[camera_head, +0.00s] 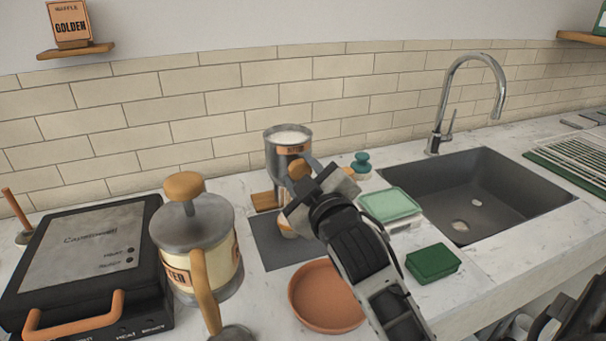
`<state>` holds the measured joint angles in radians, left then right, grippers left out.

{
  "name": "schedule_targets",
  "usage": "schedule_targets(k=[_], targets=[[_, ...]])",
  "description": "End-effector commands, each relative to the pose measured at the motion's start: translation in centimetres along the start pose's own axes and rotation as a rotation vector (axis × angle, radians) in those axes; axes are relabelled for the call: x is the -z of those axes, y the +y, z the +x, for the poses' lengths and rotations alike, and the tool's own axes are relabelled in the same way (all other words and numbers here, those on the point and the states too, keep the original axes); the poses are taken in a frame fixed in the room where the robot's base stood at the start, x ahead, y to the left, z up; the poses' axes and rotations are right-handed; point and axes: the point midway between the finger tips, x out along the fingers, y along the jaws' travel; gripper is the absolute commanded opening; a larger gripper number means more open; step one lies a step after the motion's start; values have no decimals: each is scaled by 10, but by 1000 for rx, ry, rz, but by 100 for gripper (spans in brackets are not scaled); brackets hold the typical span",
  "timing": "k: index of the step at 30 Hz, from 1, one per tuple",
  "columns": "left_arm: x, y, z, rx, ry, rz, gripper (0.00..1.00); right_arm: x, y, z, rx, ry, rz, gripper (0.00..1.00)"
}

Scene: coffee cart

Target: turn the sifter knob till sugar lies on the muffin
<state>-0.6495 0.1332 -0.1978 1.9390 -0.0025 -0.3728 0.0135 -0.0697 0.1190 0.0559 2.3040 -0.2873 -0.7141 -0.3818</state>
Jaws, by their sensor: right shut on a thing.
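The sifter (288,141) is a grey metal cylinder with an orange label and white sugar in its open top. It stands near the tiled wall. Its round orange knob (299,169) faces forward. My right gripper (308,186) reaches in from the lower right and is shut on the knob. Below the sifter, a small part of what looks like the muffin (287,229) shows at the dark mat (264,240). My gripper hides most of it, and I cannot tell whether sugar lies on it. My left gripper is not in view.
A press pot (196,242) and a black waffle maker (85,265) stand on the left. A terracotta dish (312,304) lies in front of the mat. A scale with a green top (390,204), a green sponge (433,262) and the sink (500,190) are on the right.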

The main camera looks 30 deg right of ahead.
Motion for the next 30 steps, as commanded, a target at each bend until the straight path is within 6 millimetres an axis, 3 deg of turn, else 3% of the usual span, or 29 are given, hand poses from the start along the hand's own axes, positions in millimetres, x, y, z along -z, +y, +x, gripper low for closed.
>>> schedule_targets(k=[13, 30], targets=[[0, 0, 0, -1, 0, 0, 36, 0, 1, 0, -2, 1, 272, 14], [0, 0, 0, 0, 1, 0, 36, 1, 1, 0, -1, 3, 329, 14]])
